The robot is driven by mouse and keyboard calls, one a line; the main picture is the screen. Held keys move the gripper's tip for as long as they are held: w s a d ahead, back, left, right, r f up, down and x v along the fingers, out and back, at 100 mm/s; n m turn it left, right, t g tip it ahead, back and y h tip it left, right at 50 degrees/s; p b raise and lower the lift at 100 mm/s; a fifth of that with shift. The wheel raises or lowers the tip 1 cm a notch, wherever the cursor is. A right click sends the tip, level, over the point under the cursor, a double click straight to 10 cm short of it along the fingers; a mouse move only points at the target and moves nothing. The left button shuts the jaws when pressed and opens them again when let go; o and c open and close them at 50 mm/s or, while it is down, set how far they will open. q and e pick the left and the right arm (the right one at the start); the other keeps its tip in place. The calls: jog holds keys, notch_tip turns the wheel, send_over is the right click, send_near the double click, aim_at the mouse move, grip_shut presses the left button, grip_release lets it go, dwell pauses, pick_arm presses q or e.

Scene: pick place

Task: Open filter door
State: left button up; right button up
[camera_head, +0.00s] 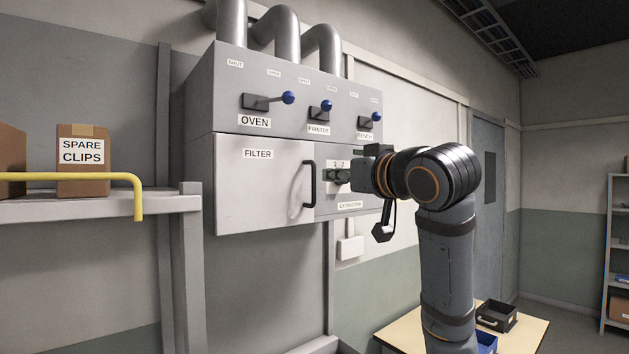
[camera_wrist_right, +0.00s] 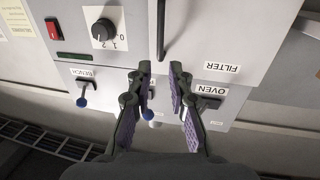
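The filter door (camera_head: 262,190) is a flat light-grey panel marked FILTER, shut in the front of the grey cabinet. It also shows in the wrist view (camera_wrist_right: 225,35). Its black vertical bar handle (camera_head: 308,184) is at the door's right edge; in the wrist view the handle (camera_wrist_right: 161,28) appears beyond the fingertips. My right gripper (camera_head: 335,176) is right of the handle, in front of the extractor panel, hiding part of it. In the wrist view the right gripper (camera_wrist_right: 160,75) has its fingers apart with nothing between them. My left gripper is not in view.
Blue-tipped levers for oven (camera_head: 288,97), printer (camera_head: 327,106) and bench (camera_head: 376,117) stick out above the door. The extractor knob (camera_wrist_right: 103,30) and red switch (camera_wrist_right: 53,28) are beside the handle. A shelf with a yellow rail (camera_head: 140,190) stands at left.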

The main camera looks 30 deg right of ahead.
aim_at(315, 176)
jog(key=w+p, duration=0.1)
jog(key=w, duration=0.2)
jog(key=w+p, duration=0.2)
jog(key=w, duration=0.1)
jog(key=w+d+p, duration=0.1)
jog(key=w, duration=0.3)
jog(key=shift+w+p, duration=0.1)
jog(key=shift+p, duration=0.25)
jog(key=shift+w+d+f, duration=0.1)
jog(key=shift+w, duration=0.3)
jog(key=shift+s, duration=0.1)
grip_shut()
